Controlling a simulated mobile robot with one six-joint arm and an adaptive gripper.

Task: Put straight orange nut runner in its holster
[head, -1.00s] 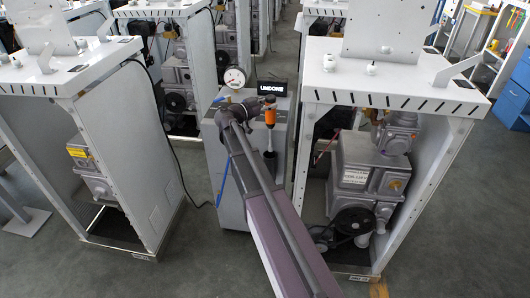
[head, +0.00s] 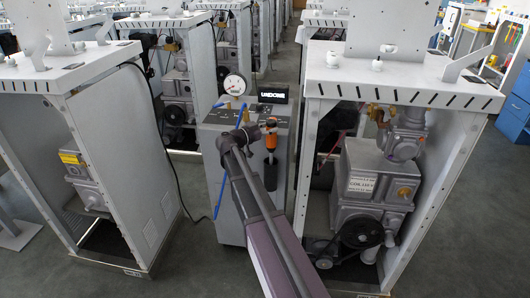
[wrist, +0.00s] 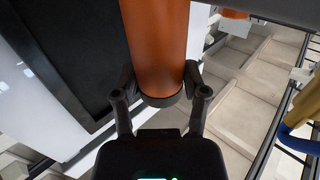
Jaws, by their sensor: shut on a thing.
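The straight orange nut runner (head: 271,138) is upright in front of the grey cabinet. My gripper (head: 266,128) is shut around it near its top. In the wrist view, the orange body (wrist: 155,45) passes between the two black fingers (wrist: 160,88), with its dark end cap towards my palm. A black tube-like holster (head: 271,174) stands directly below the tool on the cabinet front. The tool's lower end meets or enters the holster's mouth. The exact depth cannot be told.
The grey cabinet (head: 229,190) carries a round gauge (head: 235,84) and a dark display (head: 272,96). A blue tool or hose (head: 221,190) hangs at its left. White machine frames stand close on the left (head: 110,165) and right (head: 400,87). Grey floor lies between them.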

